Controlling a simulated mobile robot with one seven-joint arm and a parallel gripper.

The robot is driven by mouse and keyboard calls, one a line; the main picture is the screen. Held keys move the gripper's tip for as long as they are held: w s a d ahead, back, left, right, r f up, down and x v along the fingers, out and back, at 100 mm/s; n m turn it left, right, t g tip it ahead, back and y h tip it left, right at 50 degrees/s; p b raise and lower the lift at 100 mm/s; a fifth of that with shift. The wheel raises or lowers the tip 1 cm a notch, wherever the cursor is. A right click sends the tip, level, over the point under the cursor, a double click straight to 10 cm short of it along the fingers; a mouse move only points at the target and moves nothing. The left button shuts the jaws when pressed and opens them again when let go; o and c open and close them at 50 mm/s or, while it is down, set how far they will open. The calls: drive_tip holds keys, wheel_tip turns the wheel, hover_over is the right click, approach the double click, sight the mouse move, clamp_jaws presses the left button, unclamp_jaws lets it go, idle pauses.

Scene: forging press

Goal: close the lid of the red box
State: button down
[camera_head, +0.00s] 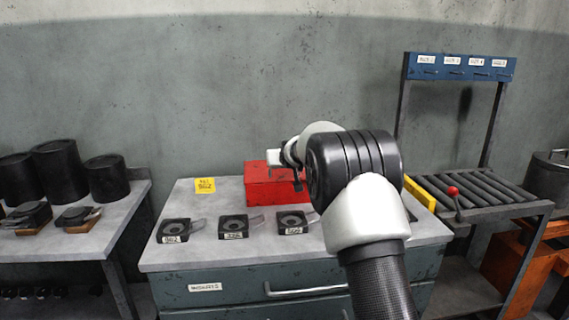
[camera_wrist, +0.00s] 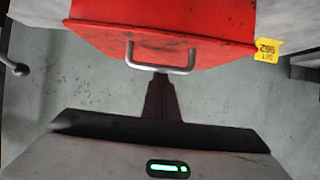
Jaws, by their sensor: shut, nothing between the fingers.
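The red box (camera_head: 262,190) stands at the back of the grey worktop, partly behind my arm in the head view. In the wrist view a red panel (camera_wrist: 105,38) of it fills the top, with a bent metal handle (camera_wrist: 190,68) at its lower edge. My gripper (camera_wrist: 160,78) is shut and empty, its fingertips in line with the handle's middle. I cannot tell whether they touch it. In the head view the wrist end (camera_head: 290,157) is over the box and hides part of it. How far the lid is open is unclear.
A yellow card (camera_head: 205,185) lies left of the box. Several dark round-centred fixtures (camera_head: 233,227) line the worktop front (camera_head: 165,260). A roller stand (camera_head: 475,192) with a red-knobbed lever (camera_head: 453,191) is at the right. Black cylinders (camera_head: 58,170) stand on the left table.

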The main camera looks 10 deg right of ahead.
drive_tip(key=shift+g, duration=0.5)
drive_tip(key=f, duration=0.2)
drive_tip(key=s+f, duration=0.1)
drive_tip(key=f, duration=0.1)
wheel_tip(320, 180, up, 8)
drive_tip(key=f+p, duration=0.1)
drive_tip(key=p, duration=0.1)
drive_tip(key=t+b, duration=0.1)
approach(283, 175)
drive_tip(key=v, duration=0.3)
drive_tip(key=s+d+r+g, duration=0.15)
drive_tip(key=s+r, duration=0.25)
drive_tip(key=s, duration=0.7)
drive_tip(key=s+a+r+g, duration=0.1)
drive_tip(key=s+r+g, duration=0.15)
drive_tip(key=s, duration=0.95)
drive_tip(key=s+f+g, duration=0.2)
drive_tip(key=s, duration=1.1)
drive_tip(key=s+f+g, duration=0.1)
drive_tip(key=s+f, duration=0.1)
drive_tip(key=s, duration=1.1)
wheel_tip(283, 175, up, 22)
drive_tip(key=p, duration=2.1)
drive_tip(key=shift+d+p, duration=0.3)
drive_tip(key=shift+p, duration=0.1)
drive_tip(key=shift+f, duration=0.1)
